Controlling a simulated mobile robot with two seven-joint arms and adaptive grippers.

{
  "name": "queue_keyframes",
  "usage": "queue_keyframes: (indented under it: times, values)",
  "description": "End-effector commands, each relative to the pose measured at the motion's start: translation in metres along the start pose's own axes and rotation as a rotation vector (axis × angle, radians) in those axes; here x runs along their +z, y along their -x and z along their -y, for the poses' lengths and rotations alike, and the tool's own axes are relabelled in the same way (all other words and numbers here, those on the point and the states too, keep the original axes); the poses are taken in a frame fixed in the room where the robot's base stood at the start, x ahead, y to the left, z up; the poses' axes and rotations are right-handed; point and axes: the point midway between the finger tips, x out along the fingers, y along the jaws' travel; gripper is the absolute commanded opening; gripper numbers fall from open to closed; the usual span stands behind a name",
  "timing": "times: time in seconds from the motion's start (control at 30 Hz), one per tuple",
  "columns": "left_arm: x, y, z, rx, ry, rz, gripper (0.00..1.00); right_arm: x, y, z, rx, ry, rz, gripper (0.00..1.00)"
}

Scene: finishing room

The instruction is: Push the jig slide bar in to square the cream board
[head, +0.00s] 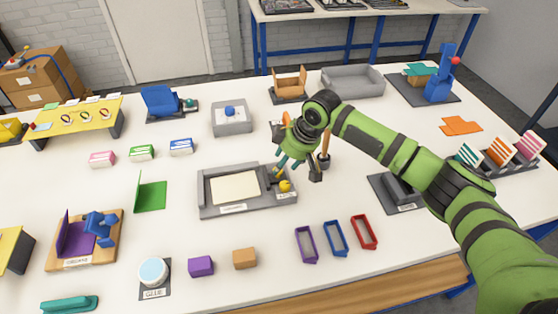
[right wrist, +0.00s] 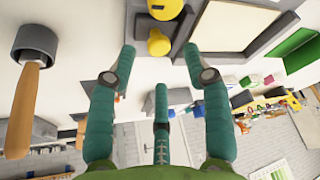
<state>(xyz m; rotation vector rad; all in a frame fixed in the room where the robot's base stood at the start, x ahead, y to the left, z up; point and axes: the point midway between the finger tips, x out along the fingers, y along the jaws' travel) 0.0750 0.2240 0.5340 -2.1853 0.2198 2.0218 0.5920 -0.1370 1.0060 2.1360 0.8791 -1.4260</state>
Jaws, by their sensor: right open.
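The grey jig (head: 205,208) lies on the white table with the cream board (head: 236,188) flat inside it. At the jig's right end is the grey slide bar with a round yellow knob (head: 285,186); the arm partly hides this end. In the right wrist view the knob (right wrist: 158,43) lies between and just beyond the fingertips. My right gripper (head: 282,163) is open and empty, above the jig's right end; contact with the knob cannot be told. My left gripper is out of view.
A wooden-handled tool in a dark holder (head: 324,160) stands close right of the gripper. A grey box with a blue knob (head: 231,120) is behind the jig. Purple, blue and red frames (head: 336,238) lie in front right. A green bracket (head: 150,197) stands left.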

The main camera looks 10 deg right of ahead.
Motion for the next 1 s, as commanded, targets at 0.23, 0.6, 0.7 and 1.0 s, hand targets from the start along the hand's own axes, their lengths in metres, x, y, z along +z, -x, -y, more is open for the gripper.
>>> queue_keyframes:
  times: [0.23, 0.6, 0.7, 1.0]
  values:
    - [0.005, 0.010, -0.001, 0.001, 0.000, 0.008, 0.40, -0.001, -0.031, 0.000, -0.001, -0.001, 0.001, 0.50]
    - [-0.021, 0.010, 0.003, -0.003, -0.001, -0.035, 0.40, 0.000, -0.038, 0.000, 0.001, 0.001, -0.001, 0.50]
    - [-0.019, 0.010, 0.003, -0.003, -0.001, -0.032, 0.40, 0.000, -0.038, 0.000, 0.001, 0.001, -0.001, 0.10]
    - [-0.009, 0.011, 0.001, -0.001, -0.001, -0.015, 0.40, -0.006, -0.039, 0.005, 0.001, 0.002, -0.003, 0.00]
